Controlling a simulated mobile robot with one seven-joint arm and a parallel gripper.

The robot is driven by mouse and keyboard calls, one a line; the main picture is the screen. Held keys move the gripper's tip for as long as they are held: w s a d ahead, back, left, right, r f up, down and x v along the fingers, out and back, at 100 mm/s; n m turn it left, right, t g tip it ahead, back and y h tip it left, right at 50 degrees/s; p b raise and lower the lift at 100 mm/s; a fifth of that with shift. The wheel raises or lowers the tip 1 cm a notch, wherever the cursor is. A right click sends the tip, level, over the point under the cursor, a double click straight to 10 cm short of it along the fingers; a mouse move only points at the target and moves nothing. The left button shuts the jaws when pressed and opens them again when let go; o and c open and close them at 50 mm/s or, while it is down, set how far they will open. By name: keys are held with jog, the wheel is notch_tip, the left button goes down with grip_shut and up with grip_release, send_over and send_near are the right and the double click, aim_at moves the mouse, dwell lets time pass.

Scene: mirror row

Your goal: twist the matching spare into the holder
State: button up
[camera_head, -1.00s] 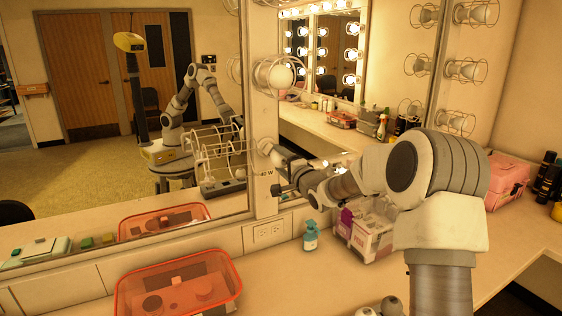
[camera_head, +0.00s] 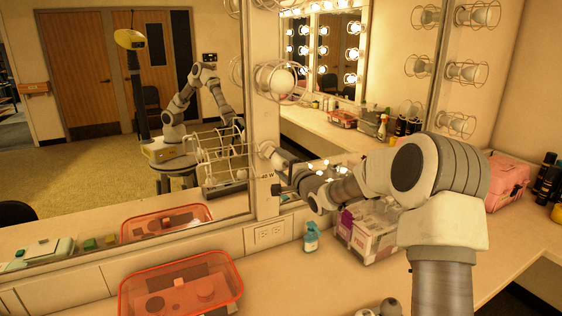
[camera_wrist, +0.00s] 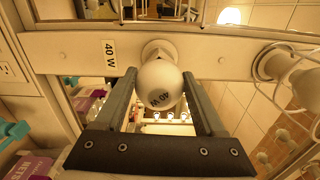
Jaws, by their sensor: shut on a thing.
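A round white bulb (camera_wrist: 160,86) marked 40 W sits between the two dark fingers of my gripper (camera_wrist: 159,76), which is shut on it. The white holder (camera_wrist: 158,50) is straight behind the bulb on the cream strip, with a 40 W label (camera_wrist: 109,53) to its left. The bulb overlaps the holder in the wrist view, and I cannot tell whether its base is inside. In the head view my gripper (camera_head: 283,185) is at the strip between the mirrors, low down, and the bulb is hidden there.
A caged bulb (camera_head: 280,80) is higher on the same strip. A teal spray bottle (camera_head: 311,238) and a clear box (camera_head: 372,238) stand below my arm. Mirrors flank the strip.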

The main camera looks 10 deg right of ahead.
jog(key=shift+r+m+p, duration=0.2)
jog(key=shift+m+p, duration=1.9)
jog(key=shift+m, duration=0.2)
jog(key=shift+m+p, duration=0.35)
jog(key=shift+m, duration=0.15)
jog(key=shift+d+m+p, duration=0.1)
jog(key=shift+m+p, duration=0.55)
jog(key=shift+m, duration=0.55)
jog(key=shift+r+m+p, duration=0.1)
jog(key=shift+m+p, duration=0.2)
jog(key=shift+m, duration=0.4)
jog(key=o, duration=0.7)
jog(key=shift+m, duration=0.4)
jog(key=shift+c, duration=0.2)
jog(key=o, duration=0.4)
jog(key=shift+o, duration=0.2)
